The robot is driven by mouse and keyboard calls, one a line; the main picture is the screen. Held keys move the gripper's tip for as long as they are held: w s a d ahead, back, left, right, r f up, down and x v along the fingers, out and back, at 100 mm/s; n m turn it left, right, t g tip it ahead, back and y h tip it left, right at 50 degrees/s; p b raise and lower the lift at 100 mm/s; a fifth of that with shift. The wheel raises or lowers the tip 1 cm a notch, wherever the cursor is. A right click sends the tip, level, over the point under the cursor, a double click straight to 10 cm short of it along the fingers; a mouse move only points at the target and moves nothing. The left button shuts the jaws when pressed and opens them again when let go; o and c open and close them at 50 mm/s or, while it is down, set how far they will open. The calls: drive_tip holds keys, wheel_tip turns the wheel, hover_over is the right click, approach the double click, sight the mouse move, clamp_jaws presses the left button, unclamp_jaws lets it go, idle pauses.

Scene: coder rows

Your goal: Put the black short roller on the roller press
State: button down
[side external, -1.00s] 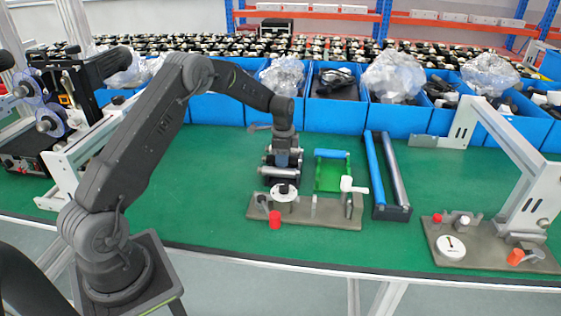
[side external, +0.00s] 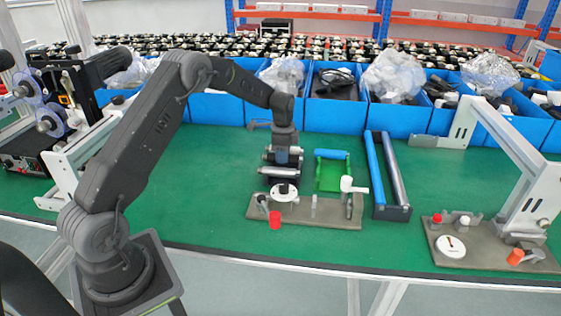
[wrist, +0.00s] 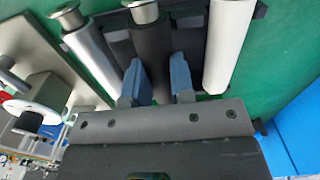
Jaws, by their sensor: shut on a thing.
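In the wrist view a black short roller (wrist: 152,48) with a silver end lies between the two blue-grey fingers of my gripper (wrist: 158,90), which is shut on it. A silver roller (wrist: 95,50) lies to its left and a white-looking one (wrist: 228,45) to its right. In the side view my gripper (side external: 287,143) points down over the short-roller rack (side external: 268,180), partly hiding the roller. The frames do not label the roller press; a grey base fixture (side external: 330,213) with a white disc and white knob stands just in front of the rack.
A green frame (side external: 317,178) is right of the rack, then a rack with long blue and grey rollers (side external: 395,170). White-armed fixtures stand at far right (side external: 510,150) and left (side external: 62,170). Blue bins (side external: 330,115) line the back. Green mat is clear left of the rack.

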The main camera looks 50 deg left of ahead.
drive_tip(key=shift+r, duration=1.7)
drive_tip(key=shift+r, duration=0.1)
wheel_tip(320, 180, up, 9)
drive_tip(key=s+d, duration=0.3)
drive_tip(key=d, duration=2)
drive_tip(key=shift+t+y, duration=0.3)
drive_tip(key=shift+t, duration=0.1)
drive_tip(key=shift+w+a+f, duration=0.1)
drive_tip(key=shift+w+f, duration=0.05)
drive_tip(key=shift+f, duration=4.35)
drive_tip(key=shift+f, duration=0.15)
drive_tip(key=shift+f, duration=0.7)
